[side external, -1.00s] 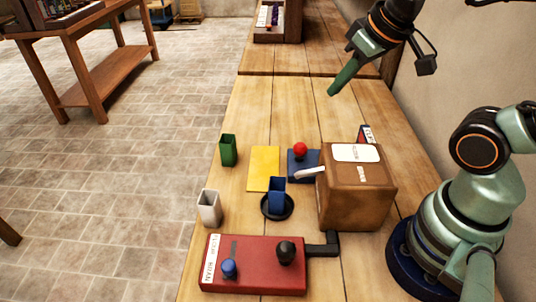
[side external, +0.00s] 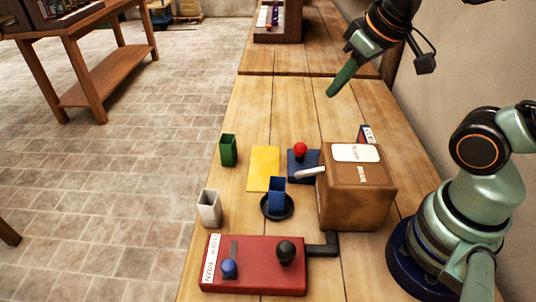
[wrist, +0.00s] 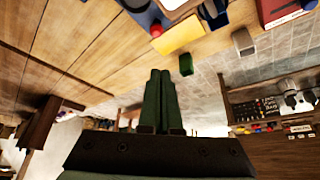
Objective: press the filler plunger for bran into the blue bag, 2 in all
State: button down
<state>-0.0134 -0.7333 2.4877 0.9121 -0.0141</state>
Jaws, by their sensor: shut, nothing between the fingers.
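The brown bran filler box (side external: 356,200) stands on the bench, with a white label on its top and a white spout pointing left. The filler plunger looks to be the red knob (side external: 300,149) on a dark blue base (side external: 297,172) beside the box; it also shows in the wrist view (wrist: 156,29). The open blue bag (side external: 277,193) stands on a round black dish (side external: 289,211) below the spout's end; its contents cannot be seen. My gripper (side external: 331,92) is shut and empty, raised over the bench beyond the plunger. Its closed fingers (wrist: 160,75) show in the wrist view.
A red box (side external: 255,277) with a blue knob and a black knob is in front. The bench beyond the mat is clear.

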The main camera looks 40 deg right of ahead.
jog(key=s+a+f+n+g, duration=0.25)
jog(key=a+n+g, duration=0.35)
jog(key=a+n, duration=0.5)
jog(key=n+g+h, duration=0.4)
jog(key=n+h, duration=0.2)
jog(key=n, duration=0.2)
send_over(282, 247)
jog(key=shift+s+f, duration=0.1)
jog(key=shift+f, duration=1.5)
jog(key=shift+f, duration=4.45)
jog(key=shift+f, duration=0.15)
jog(key=shift+f, duration=0.2)
